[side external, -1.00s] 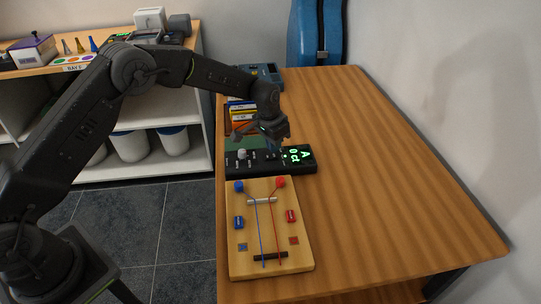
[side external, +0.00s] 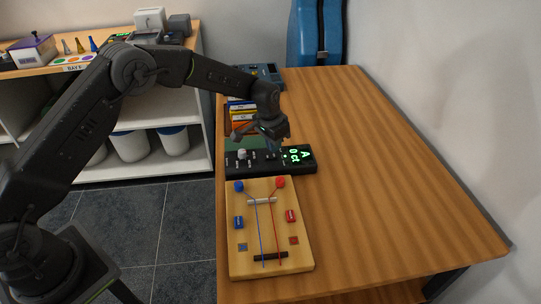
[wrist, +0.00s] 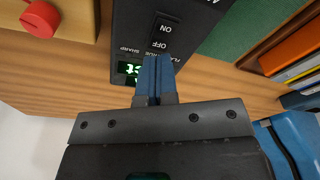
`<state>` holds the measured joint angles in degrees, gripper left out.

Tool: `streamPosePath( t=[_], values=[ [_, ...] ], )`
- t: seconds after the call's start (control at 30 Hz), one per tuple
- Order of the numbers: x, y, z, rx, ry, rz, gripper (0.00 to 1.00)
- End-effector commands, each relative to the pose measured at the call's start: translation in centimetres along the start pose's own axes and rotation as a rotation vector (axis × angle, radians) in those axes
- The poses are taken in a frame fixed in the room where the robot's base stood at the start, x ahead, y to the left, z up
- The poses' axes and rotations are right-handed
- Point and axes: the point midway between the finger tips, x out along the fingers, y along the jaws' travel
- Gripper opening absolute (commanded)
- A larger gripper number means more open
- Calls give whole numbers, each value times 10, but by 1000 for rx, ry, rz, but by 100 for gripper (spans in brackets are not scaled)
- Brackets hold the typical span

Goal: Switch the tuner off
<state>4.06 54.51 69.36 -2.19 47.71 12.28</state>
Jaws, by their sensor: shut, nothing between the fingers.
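The tuner (side external: 236,168) is a flat black box lying across the table, with a lit green display (side external: 298,155) at its right end and a pale knob toward its left. In the wrist view the tuner (wrist: 190,14) shows ON and OFF labels, and part of its green display (wrist: 130,69) is lit. My gripper (wrist: 157,62) is shut and empty, its blue fingertips together just beside the OFF label. It also shows over the tuner in the side view (side external: 271,150). The fingers cover the area by OFF, and I cannot tell whether they touch the tuner.
A wooden board (side external: 271,222) with blue and red strings and pegs lies in front of the tuner. A green mat (side external: 244,143) and upright books (side external: 242,112) are behind it. A blue case (side external: 315,35) stands at the back. The table's right side is clear.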

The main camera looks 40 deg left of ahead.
Motion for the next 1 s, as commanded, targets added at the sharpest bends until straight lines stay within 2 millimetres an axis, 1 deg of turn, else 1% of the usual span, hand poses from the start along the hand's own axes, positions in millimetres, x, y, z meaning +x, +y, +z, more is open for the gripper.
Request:
streamPosePath(
  t=[1.0],
  values=[
    [14,0,2,0,0,0,0]
  ],
)
